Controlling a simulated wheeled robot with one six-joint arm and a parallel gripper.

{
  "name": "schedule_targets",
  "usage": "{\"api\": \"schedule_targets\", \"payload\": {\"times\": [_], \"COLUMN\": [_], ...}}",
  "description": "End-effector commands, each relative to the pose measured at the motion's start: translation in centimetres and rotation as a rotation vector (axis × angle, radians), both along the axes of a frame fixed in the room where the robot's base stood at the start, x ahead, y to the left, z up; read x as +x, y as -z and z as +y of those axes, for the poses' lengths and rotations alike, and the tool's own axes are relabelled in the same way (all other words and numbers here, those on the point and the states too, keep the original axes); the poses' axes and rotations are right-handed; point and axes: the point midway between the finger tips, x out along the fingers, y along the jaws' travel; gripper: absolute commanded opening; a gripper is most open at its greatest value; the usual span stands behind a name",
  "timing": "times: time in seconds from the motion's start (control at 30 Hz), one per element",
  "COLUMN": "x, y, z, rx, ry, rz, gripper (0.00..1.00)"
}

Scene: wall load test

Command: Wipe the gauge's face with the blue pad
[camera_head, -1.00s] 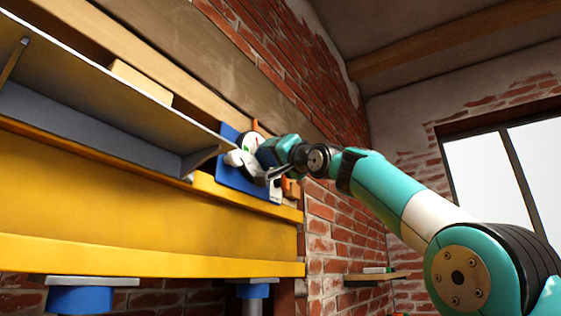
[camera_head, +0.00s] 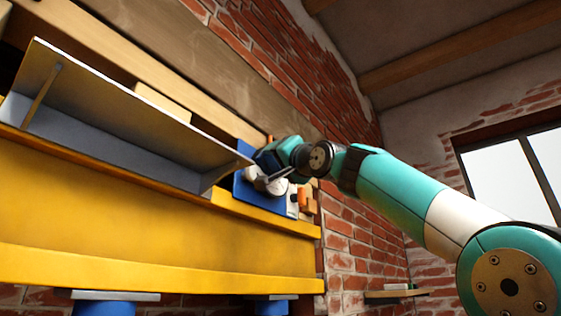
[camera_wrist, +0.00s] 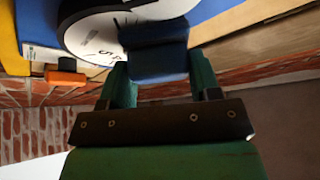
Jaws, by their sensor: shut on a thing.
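The gauge (camera_wrist: 95,40) has a white face with black marks and a dark rim. It fills the upper left of the wrist view, with part of its face hidden behind the pad. The blue pad (camera_wrist: 157,52) is between my gripper's green fingers and overlaps the right part of the face; I cannot tell whether it touches. My gripper (camera_wrist: 160,80) is shut on the pad. In the head view my gripper (camera_head: 272,182) is in front of the blue panel (camera_head: 262,199), and my arm hides most of the gauge there.
A yellow beam (camera_head: 130,215) runs along the wall, with a grey metal shelf (camera_head: 110,120) above it, left of my gripper. An orange part (camera_head: 303,196) sits just right of the panel. A small wall shelf (camera_head: 395,293) is lower right. The space right of the beam's end looks free.

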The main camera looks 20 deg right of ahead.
Motion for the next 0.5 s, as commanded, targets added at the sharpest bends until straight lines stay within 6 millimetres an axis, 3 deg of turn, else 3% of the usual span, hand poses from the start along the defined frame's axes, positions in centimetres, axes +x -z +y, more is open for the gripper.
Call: {"api": "schedule_targets", "payload": {"times": [0.5], "x": [2.2], "y": [-0.1], "z": [-3.4], "rx": [0.001], "ry": [0.003], "rz": [0.000], "gripper": [0.31]}}
